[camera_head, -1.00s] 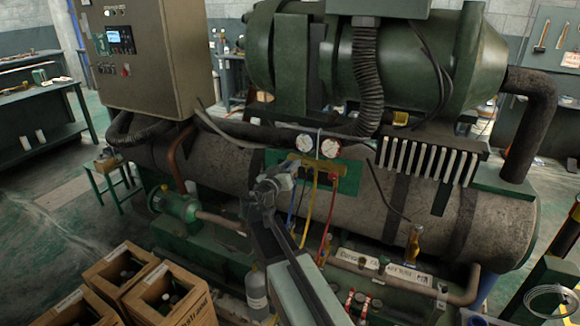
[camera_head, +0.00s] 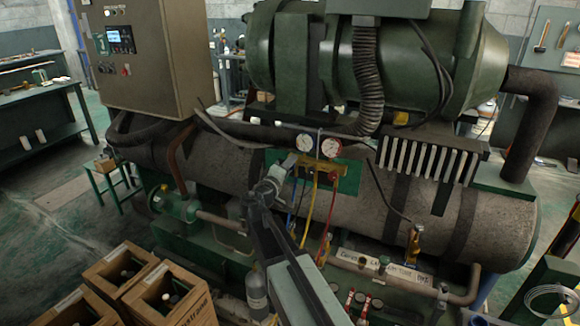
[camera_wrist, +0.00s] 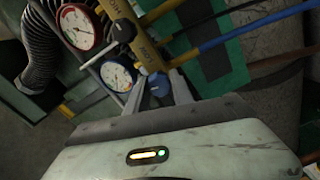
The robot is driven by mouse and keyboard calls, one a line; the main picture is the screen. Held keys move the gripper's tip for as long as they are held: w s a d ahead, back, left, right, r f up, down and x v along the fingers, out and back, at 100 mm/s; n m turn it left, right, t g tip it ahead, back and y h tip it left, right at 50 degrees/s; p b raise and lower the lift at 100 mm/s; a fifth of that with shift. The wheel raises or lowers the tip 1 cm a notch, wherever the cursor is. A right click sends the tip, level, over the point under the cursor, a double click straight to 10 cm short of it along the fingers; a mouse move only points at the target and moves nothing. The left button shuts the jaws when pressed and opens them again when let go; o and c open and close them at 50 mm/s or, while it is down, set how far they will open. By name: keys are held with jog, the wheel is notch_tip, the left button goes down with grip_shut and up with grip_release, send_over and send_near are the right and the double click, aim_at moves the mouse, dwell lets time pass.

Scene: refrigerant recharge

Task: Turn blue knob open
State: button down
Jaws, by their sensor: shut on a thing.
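The blue knob (camera_wrist: 158,84) sits at the end of the brass manifold bar (camera_wrist: 128,30) in the wrist view. My gripper (camera_wrist: 156,90) has one finger on each side of the knob and is shut on it. In the head view my gripper (camera_head: 289,164) is at the left end of the manifold bar (camera_head: 325,166), and it hides the knob there. I cannot tell how far the knob is turned.
A red-rimmed gauge (camera_wrist: 80,27) and a blue-rimmed gauge (camera_wrist: 118,75) lie close to my left finger. Blue (camera_head: 292,203), yellow (camera_head: 309,205) and red (camera_head: 330,205) hoses hang below the manifold. Bottle crates (camera_head: 165,298) stand at the lower left.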

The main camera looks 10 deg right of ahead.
jog(key=n, duration=0.5)
jog(key=shift+f+n, duration=0.15)
jog(key=shift+n, duration=0.15)
dwell(0.5)
jog(key=c, duration=1.1)
grip_release()
jog(key=shift+s+a, duration=0.1)
jog(key=v, duration=0.7)
jog(key=shift+s, duration=0.25)
jog(key=shift+a, duration=0.15)
